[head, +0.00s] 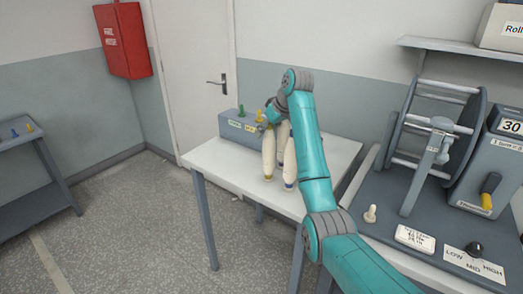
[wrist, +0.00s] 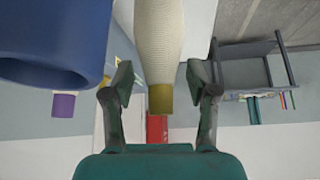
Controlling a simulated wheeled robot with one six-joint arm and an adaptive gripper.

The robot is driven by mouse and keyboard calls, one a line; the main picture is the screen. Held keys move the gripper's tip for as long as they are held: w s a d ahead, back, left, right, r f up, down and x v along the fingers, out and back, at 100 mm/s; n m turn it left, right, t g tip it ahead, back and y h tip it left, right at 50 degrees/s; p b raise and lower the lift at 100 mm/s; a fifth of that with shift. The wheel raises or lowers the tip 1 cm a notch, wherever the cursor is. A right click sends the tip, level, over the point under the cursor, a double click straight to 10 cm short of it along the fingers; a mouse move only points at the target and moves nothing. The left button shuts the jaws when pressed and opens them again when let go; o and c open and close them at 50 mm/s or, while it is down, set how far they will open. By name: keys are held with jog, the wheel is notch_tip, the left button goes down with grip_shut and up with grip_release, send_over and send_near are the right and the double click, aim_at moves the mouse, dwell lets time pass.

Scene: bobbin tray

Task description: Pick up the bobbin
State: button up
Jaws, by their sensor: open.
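Two cream bobbins stand upright on the white table in the head view. The left bobbin (head: 269,152) has a yellow foot, and the right bobbin (head: 290,160) has a blue foot; part of another cream shape shows behind my arm. My gripper (head: 267,121) is at the upper part of the left bobbin. In the wrist view my gripper (wrist: 162,82) is open. A cream bobbin with a yellow end (wrist: 162,45) lies between the fingers in the picture, with gaps on both sides. A large blue end (wrist: 45,60) looms close at the left.
The white table (head: 215,160) has bare room to the left of the bobbins. A grey box (head: 238,128) with green and yellow pegs stands at its back. A winding machine (head: 430,130) fills the bench at right. A red cabinet (head: 123,40) hangs on the wall.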

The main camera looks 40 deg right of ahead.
grip_shut()
jog(key=shift+r, duration=0.1)
